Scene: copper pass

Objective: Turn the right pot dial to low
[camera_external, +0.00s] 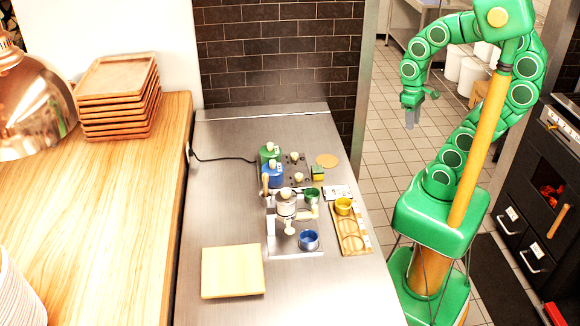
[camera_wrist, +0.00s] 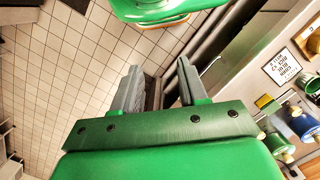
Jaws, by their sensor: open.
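My gripper (camera_external: 411,117) hangs over the tiled floor, right of the counter and well away from the pots. In the wrist view its two fingers (camera_wrist: 160,92) are apart with nothing between them. A green pot (camera_external: 270,154) and a blue pot (camera_external: 272,175) stand close together on the steel counter. Two cream-topped knobs, one behind (camera_external: 294,157) and one in front (camera_external: 299,178), are just right of the pots. Their settings are too small to read. In the wrist view, the blue pot (camera_wrist: 302,124) is at the right edge.
The steel counter (camera_external: 225,190) also holds a coffee device (camera_external: 286,203), a green cup (camera_external: 312,195), a blue cup (camera_external: 309,240), a yellow cup (camera_external: 343,206) on a wooden tray, a sponge (camera_external: 318,172) and a board (camera_external: 232,272). A printed card (camera_wrist: 281,67) shows in the wrist view.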

